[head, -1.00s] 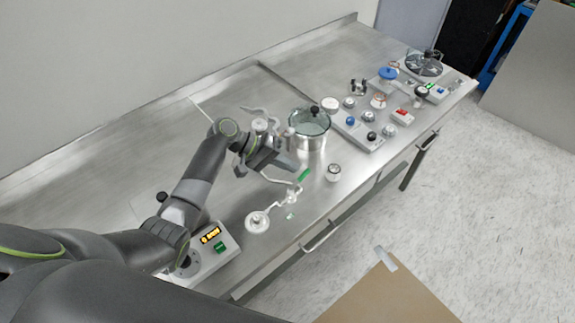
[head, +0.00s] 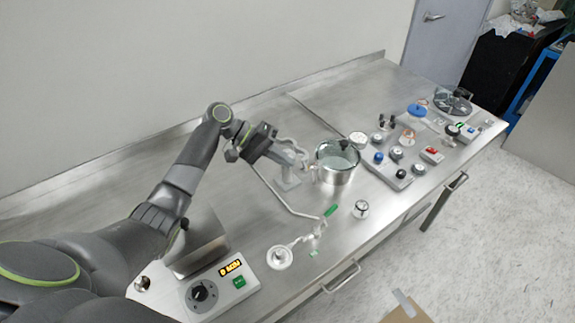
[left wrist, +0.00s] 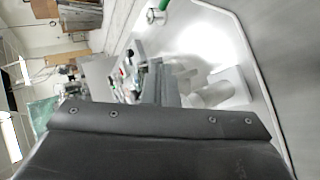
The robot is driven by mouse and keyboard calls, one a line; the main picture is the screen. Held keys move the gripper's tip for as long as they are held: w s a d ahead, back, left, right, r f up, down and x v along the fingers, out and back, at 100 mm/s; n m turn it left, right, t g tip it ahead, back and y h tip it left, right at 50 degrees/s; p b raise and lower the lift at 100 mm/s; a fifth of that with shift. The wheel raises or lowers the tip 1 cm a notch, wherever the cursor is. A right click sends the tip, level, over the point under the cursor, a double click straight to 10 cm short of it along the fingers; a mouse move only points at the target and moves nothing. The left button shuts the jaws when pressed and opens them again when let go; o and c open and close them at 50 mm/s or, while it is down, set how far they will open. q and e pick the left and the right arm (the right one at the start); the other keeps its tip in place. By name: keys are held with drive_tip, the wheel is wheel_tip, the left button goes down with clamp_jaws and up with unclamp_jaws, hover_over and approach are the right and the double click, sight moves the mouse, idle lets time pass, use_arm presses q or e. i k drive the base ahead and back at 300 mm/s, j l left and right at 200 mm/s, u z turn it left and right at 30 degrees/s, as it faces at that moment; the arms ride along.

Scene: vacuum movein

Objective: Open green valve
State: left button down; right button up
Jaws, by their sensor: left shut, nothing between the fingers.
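The green valve handle (head: 331,210) shows in the head view on the pipework near the table's front edge, in front of the metal pot (head: 337,170). It slants up to the right. A small green piece at the top of the left wrist view (left wrist: 163,4) looks like this handle. My left gripper (head: 298,160) is shut and empty above the table, left of the pot, behind and apart from the green handle. Its fingers show only partly in the left wrist view. My right gripper is not in view.
A white control box (head: 215,285) with a lit display stands at the front left. A round white flange (head: 279,257) is at the pipe's near end. A small metal jar (head: 360,209) stands right of the handle.

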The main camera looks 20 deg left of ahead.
sight(317, 224)
drive_tip(key=k+l, duration=0.25)
drive_tip(key=k, duration=0.2)
drive_tip(key=k+l, duration=0.25)
drive_tip(key=k, duration=0.25)
drive_tip(key=k+l, duration=0.25)
drive_tip(key=k, duration=0.2)
